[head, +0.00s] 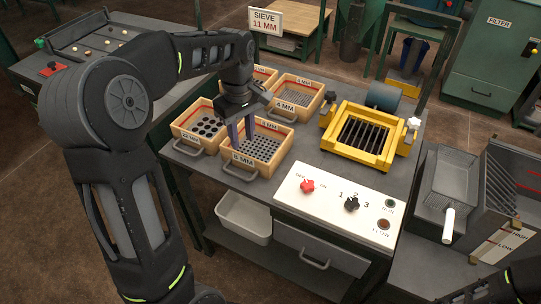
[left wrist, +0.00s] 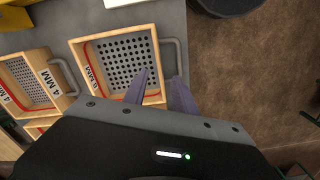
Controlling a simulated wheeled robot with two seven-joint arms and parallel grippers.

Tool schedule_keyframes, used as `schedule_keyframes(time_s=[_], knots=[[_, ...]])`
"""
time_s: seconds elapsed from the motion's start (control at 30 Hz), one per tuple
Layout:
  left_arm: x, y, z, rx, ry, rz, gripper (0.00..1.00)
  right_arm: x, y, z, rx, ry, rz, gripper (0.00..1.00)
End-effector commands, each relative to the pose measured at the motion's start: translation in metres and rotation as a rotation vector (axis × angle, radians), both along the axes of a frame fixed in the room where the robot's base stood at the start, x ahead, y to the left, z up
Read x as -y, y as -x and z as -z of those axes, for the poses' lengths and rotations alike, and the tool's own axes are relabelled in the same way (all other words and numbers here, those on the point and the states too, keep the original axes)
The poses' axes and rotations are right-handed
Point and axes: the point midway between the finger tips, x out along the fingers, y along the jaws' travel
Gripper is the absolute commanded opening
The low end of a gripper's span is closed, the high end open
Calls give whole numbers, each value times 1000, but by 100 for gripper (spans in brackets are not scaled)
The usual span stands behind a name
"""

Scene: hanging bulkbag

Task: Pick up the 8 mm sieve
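The 8 mm sieve (head: 279,159) is a light wooden tray with a perforated grey bottom, a red line inside and a grey front handle (head: 238,175). It sits at the front of the sieve group on the grey bench. My left gripper (head: 240,132) is above its left side, fingers pointing down. In the left wrist view, the gripper (left wrist: 160,90) is open and empty. Contact cannot be told. My right gripper is not in view.
Other sieves stand close by: a 12 mm one (head: 181,131) at left and a 4 mm one (head: 308,81) behind. A yellow frame with dark bars (head: 350,158) stands to the right. A white switch panel (head: 325,207) fills the bench's front right.

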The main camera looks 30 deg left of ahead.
Motion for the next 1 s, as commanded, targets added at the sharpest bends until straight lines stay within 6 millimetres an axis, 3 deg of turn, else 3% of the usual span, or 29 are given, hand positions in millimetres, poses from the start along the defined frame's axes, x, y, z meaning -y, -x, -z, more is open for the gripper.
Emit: schedule_keyframes(time_s=[0.1, 0.27, 0.57, 0.83, 1.0], knots=[[0, 0, 0, 1, 1, -230, 33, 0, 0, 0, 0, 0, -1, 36], [0, 0, 0, 1, 1, -372, 33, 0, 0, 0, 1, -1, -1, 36], [0, 0, 0, 1, 1, -381, 33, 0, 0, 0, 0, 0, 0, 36], [0, 1, 24, -2, 1, -380, 33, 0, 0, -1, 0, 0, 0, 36], [0, 0, 26, 1, 1, -380, 33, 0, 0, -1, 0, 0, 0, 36]])
